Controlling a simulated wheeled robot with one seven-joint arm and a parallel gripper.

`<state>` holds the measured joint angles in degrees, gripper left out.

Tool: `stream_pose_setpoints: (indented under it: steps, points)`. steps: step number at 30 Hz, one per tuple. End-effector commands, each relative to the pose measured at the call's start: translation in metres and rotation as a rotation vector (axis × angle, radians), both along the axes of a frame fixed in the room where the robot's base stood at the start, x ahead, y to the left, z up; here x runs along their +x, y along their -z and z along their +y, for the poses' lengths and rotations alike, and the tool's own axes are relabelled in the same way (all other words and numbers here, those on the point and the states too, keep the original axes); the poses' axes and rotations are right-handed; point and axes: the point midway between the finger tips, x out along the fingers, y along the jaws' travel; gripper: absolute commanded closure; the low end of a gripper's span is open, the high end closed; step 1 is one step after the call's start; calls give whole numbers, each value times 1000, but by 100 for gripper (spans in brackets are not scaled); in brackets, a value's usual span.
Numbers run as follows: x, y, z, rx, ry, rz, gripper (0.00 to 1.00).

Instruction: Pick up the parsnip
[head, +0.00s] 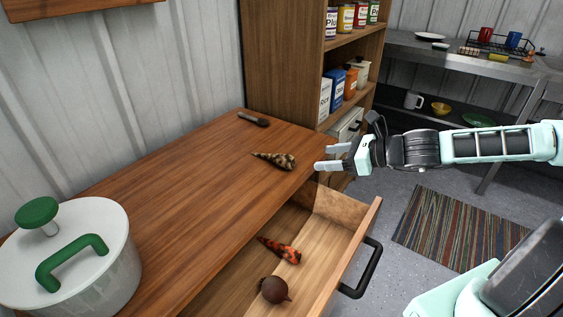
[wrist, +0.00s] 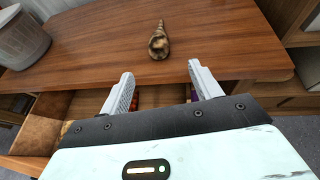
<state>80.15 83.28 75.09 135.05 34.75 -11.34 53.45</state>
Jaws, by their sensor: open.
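The parsnip (head: 274,160), a tapered, mottled brown and cream root, lies on the wooden tabletop near its right edge. In the wrist view the parsnip (wrist: 159,43) lies ahead of the fingers, about midway between them, with its thick end nearer to me. My gripper (head: 326,157) is open and empty, to the right of the parsnip and apart from it. Its two fingers (wrist: 160,74) point toward the tabletop in the wrist view.
An open drawer (head: 345,250) below the tabletop holds an orange-red root (head: 279,250) and a dark round beet-like thing (head: 274,290). A white pot with green handles (head: 100,240) stands at left. A dark utensil (head: 253,119) lies behind the parsnip. A shelf (head: 290,60) rises behind.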

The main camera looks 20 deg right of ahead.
Motion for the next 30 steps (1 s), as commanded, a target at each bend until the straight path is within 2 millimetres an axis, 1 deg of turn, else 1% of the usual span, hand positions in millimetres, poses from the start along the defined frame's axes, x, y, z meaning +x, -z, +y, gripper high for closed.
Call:
stream_pose_setpoints:
  steps: [1, 3, 7, 15, 24, 30]
  points:
    - [7, 5, 9, 4, -5, -1, 37]
    - [16, 10, 18, 3, -5, 0, 37]
    - [30, 18, 33, 2, -3, 0, 37]
    - [43, 27, 46, 0, -2, 0, 37]
    - [67, 44, 73, -1, -2, 1, 37]
    - [72, 46, 77, -2, -2, 0, 37]
